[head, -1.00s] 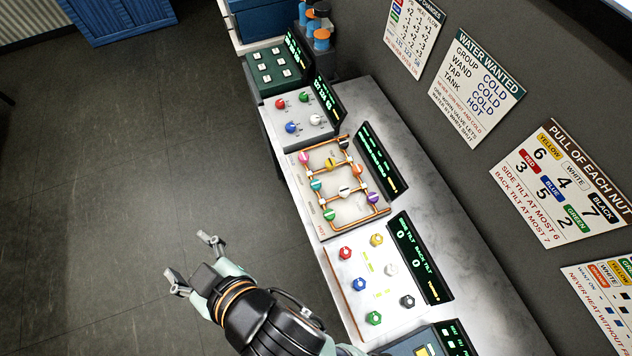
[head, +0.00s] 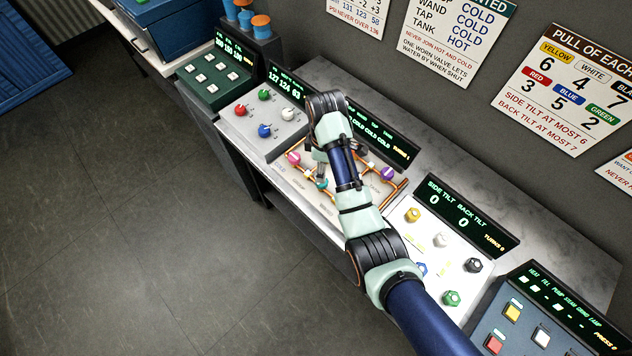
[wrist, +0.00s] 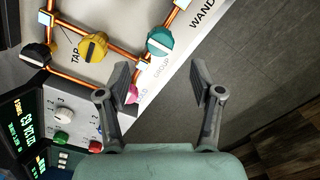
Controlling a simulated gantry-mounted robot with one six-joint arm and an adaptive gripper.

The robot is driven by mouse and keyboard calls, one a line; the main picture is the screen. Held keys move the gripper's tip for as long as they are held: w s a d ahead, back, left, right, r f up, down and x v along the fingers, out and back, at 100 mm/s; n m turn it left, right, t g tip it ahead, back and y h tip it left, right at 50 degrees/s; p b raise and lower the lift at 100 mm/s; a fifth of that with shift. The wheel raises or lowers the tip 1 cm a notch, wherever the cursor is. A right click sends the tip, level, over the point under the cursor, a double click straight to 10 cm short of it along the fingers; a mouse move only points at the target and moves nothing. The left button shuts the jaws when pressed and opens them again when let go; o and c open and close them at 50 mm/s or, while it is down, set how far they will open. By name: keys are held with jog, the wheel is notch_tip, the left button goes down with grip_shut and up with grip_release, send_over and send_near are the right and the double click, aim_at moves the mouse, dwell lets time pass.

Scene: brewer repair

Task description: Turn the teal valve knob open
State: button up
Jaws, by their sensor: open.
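The teal valve knob (wrist: 160,41) has a pale bar across it. It sits on the pipe panel (head: 288,178), near the GROUP label in the wrist view. In the head view the teal knob (head: 322,185) shows beside my arm. My gripper (wrist: 161,82) is open and empty. Its fingers reach toward the panel's edge, and the teal knob lies beyond the fingertips, apart from them. In the head view my gripper (head: 315,160) is over the panel, between the pink and teal knobs, partly hidden by my wrist. My arm covers several other knobs.
A pink knob (wrist: 132,92) lies close to the left finger. A yellow knob (wrist: 92,46) and a black knob (wrist: 37,55) stand farther left. Purple knob (head: 386,173) is right of my arm. Neighbouring panels carry knobs and upright displays. The floor in front is clear.

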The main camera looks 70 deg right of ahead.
notch_tip(320, 180, down, 8)
jog(key=shift+r+b, duration=0.1)
jog(key=shift+b, duration=0.3)
jog(key=c, duration=1.1)
